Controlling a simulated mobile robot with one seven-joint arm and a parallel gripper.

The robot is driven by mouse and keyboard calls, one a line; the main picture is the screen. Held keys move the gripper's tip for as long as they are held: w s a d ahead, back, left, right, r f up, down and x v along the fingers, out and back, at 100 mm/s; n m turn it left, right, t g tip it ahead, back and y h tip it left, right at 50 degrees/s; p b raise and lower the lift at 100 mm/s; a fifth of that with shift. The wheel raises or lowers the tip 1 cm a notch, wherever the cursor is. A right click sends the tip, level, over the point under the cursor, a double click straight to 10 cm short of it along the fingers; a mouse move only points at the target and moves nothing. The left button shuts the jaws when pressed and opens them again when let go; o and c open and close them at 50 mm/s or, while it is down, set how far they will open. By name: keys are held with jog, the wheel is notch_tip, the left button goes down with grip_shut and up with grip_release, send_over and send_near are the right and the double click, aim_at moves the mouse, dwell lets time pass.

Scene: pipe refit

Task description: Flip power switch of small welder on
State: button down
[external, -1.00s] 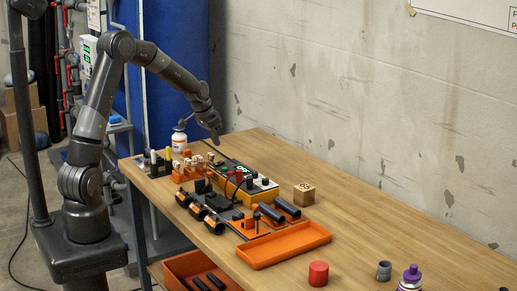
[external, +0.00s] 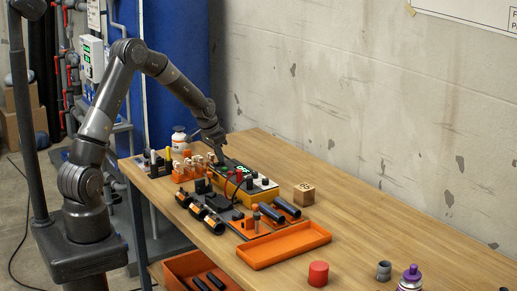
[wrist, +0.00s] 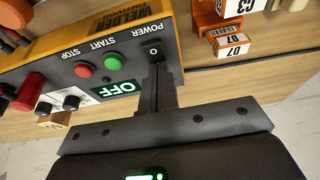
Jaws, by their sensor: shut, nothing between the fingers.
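The small welder (external: 262,192) is a yellow box with a dark control panel, standing on the workbench. In the wrist view its panel (wrist: 180,25) appears upside down. The display (wrist: 118,89) reads OFF. My gripper (wrist: 157,70) is shut and empty, its fingertips right at the switch; I cannot tell whether they touch it. In the external view my gripper (external: 221,157) is at the welder's far end.
An orange rack (external: 185,174) with labelled blocks stands close to the left of my gripper. A white bottle (external: 180,139) is behind it. Cables, pipe clamps and an orange tray (external: 285,246) lie nearer. A wooden block (external: 304,195) stands right of the welder.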

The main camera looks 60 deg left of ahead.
jog(key=shift+s+f, duration=0.1)
jog(key=shift+f, duration=0.05)
jog(key=shift+s, duration=0.75)
jog(key=shift+r, duration=0.25)
jog(key=v, duration=1.3)
jog(key=shift+r, duration=0.3)
jog(key=shift+w, duration=0.1)
jog(key=shift+w+r, duration=0.2)
jog(key=shift+w, duration=0.5)
